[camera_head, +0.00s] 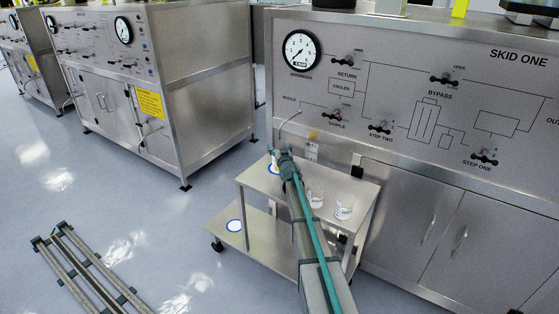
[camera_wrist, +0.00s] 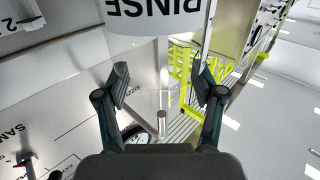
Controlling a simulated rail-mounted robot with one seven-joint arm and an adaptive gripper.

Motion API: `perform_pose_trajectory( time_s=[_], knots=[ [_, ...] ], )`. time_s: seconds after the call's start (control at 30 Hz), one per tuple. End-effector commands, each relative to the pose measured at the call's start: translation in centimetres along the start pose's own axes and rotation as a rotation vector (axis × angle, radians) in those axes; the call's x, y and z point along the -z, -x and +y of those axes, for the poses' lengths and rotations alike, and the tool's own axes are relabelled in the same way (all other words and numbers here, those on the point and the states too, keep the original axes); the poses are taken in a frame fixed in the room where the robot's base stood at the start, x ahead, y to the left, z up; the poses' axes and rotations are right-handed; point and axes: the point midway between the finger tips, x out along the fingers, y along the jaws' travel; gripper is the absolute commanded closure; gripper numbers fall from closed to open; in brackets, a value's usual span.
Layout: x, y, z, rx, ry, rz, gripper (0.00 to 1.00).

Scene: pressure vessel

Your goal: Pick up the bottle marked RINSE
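The bottle marked RINSE (camera_wrist: 157,16) is at the top edge of the wrist view, with its white label upside down and cut off by the frame. My gripper (camera_wrist: 160,82) is open, its two fingers apart below the label in the picture, and it is not closed on anything. In the head view my gripper (camera_head: 281,153) is over the far left corner of the steel cart (camera_head: 252,181). A small pale shape beside it there may be the bottle, but my gripper and arm partly hide it.
Two clear beakers (camera_head: 315,198) (camera_head: 343,211) stand on the cart's top, right of my arm. The SKID ONE panel (camera_head: 430,100) stands close behind the cart. Open floor (camera_head: 150,220) is at the left.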

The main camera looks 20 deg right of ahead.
Motion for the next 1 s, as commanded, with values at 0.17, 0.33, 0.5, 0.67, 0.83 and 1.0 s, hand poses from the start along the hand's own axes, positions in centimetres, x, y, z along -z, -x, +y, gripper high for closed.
perform_pose_trajectory(
  time_s=[0.17, 0.33, 0.5, 0.67, 0.83, 1.0],
  knots=[
    [0.02, 0.01, 0.00, 0.000, 0.000, 0.000, 0.65],
    [-0.03, 0.01, 0.00, 0.000, 0.000, -0.001, 0.93],
    [-0.10, 0.02, 0.01, -0.001, 0.000, -0.002, 1.00],
    [-0.12, 0.02, 0.01, -0.001, 0.000, -0.002, 1.00],
    [-0.03, 0.02, -0.02, -0.001, 0.000, -0.003, 1.00],
    [0.62, 0.01, -0.17, 0.001, 0.000, -0.003, 1.00]
  ],
)
